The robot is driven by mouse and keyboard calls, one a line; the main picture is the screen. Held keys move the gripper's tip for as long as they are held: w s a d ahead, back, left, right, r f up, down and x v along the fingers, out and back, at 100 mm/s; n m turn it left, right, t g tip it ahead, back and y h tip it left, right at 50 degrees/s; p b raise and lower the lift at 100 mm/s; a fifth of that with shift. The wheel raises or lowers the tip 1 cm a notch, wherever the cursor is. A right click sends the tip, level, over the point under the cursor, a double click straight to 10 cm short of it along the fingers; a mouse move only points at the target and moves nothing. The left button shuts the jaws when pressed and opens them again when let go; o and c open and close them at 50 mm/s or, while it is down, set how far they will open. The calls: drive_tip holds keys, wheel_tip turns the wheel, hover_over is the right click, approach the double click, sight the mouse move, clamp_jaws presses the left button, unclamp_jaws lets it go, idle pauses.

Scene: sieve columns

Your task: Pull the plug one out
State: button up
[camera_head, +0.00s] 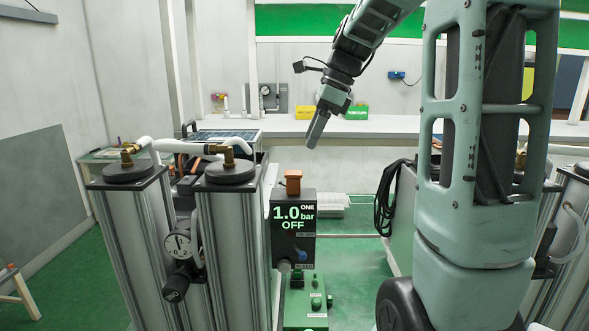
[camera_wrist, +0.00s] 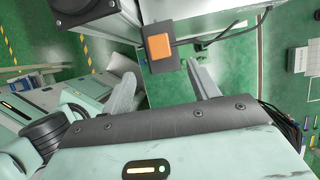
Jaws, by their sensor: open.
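The plug one (camera_head: 293,182) is an orange-brown block on top of a dark control box (camera_head: 293,230). The box display reads ONE, 1.0 bar, OFF. In the wrist view the plug shows as an orange square (camera_wrist: 158,47) on a dark top, just beyond the fingertips. My gripper (camera_head: 318,128) hangs above and slightly right of the plug, apart from it. In the wrist view my gripper (camera_wrist: 163,85) has its two fingers spread wide, with nothing between them.
Two metal columns (camera_head: 235,250) with black caps and white hoses stand left of the box, with a pressure gauge (camera_head: 179,244) between them. A green unit (camera_head: 305,300) stands below the box. A white bench (camera_head: 400,126) runs along the back. Green floor shows right of the box.

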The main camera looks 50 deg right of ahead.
sight(291, 172)
drive_tip(key=p+x, duration=0.2)
drive_tip(key=x, duration=1)
drive_tip(key=c, duration=1.2)
drive_tip(key=shift+o, duration=0.2)
drive_tip(key=shift+r, duration=0.1)
drive_tip(key=shift+r+p, duration=1.35)
drive_tip(key=shift+p, duration=0.2)
drive_tip(key=o, duration=1.2)
drive_tip(key=shift+c, duration=0.2)
drive_tip(key=shift+d+r, duration=0.1)
drive_tip(key=b+v, duration=0.3)
drive_tip(key=v, duration=1.4)
drive_tip(key=shift+b, duration=0.35)
